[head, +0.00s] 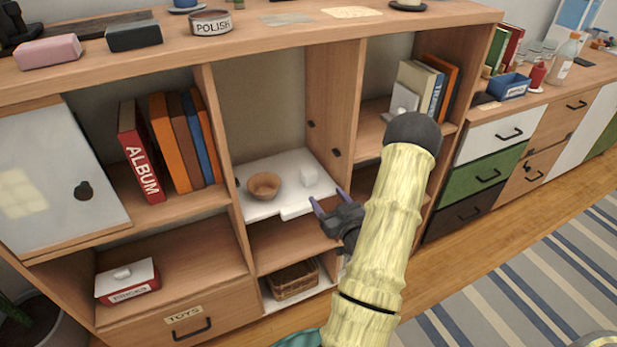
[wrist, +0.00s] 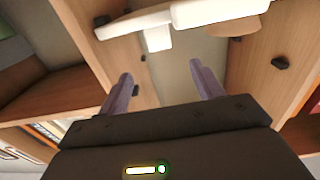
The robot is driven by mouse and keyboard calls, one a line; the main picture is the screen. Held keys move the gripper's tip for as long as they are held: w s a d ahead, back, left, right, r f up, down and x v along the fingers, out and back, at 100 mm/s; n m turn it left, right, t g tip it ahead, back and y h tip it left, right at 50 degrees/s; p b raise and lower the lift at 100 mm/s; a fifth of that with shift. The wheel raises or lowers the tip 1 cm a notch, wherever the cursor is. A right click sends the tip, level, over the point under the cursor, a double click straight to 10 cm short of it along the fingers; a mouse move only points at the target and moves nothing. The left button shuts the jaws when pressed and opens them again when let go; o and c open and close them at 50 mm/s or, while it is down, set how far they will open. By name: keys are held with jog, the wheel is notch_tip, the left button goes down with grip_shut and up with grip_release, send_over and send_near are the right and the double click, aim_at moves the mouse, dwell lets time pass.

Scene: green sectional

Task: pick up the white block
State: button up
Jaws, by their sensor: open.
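The white block (head: 309,174) sits on the white shelf board (head: 275,207) in the middle compartment, right of a brown bowl (head: 264,185). My gripper (head: 327,203) is open and empty at the front of that compartment, just in front of the board's right part and apart from the block. The wrist view looks upside down. There the block (wrist: 158,40) shows beyond and between my spread fingers (wrist: 160,84), against the white board (wrist: 220,10), with part of the bowl (wrist: 225,24) to its right.
Wooden uprights (head: 332,110) bound the compartment on both sides. A wicker basket (head: 293,281) stands below. Books (head: 172,140) and a red album (head: 138,150) stand at left; more books (head: 430,82) stand at right. A sliding white door (head: 55,175) covers the far left.

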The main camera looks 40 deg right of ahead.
aim_at(312, 176)
jog(key=x, duration=0.8)
jog(key=b+x, duration=0.1)
jog(key=x, duration=0.4)
jog(key=shift+w+d, duration=0.1)
jog(key=shift+c, duration=0.3)
jog(key=c, duration=1)
